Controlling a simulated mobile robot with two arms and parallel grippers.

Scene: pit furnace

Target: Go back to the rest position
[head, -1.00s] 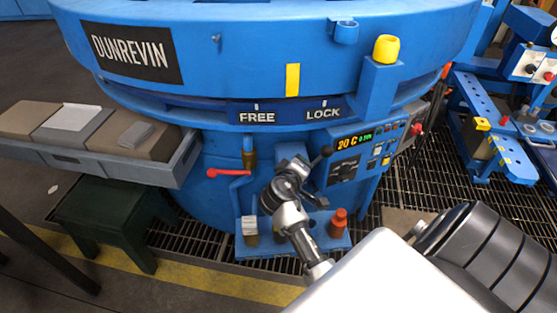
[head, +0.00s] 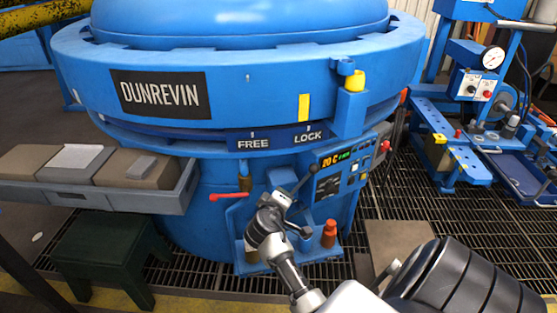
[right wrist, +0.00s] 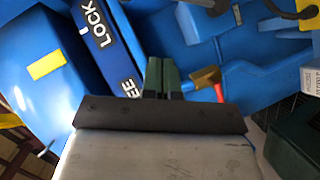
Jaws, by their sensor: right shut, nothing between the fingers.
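My right gripper (head: 282,199) is in front of the blue pit furnace (head: 240,85), below the FREE/LOCK plate (head: 278,138). In the right wrist view its dark green fingers (right wrist: 162,80) are together with nothing between them. The furnace body and the plate fill much of that view. The gripper is between the red-handled valve (head: 228,197) and the control panel (head: 340,172). I cannot tell whether it touches anything there. My left gripper is not in view.
A grey tray (head: 172,198) with brown blocks juts out at the left above a dark green stool (head: 105,245). A red-orange bottle-like piece (head: 329,234) stands beside my gripper on a blue ledge. A blue bench with a gauge (head: 493,58) stands at the right. Grating covers the floor.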

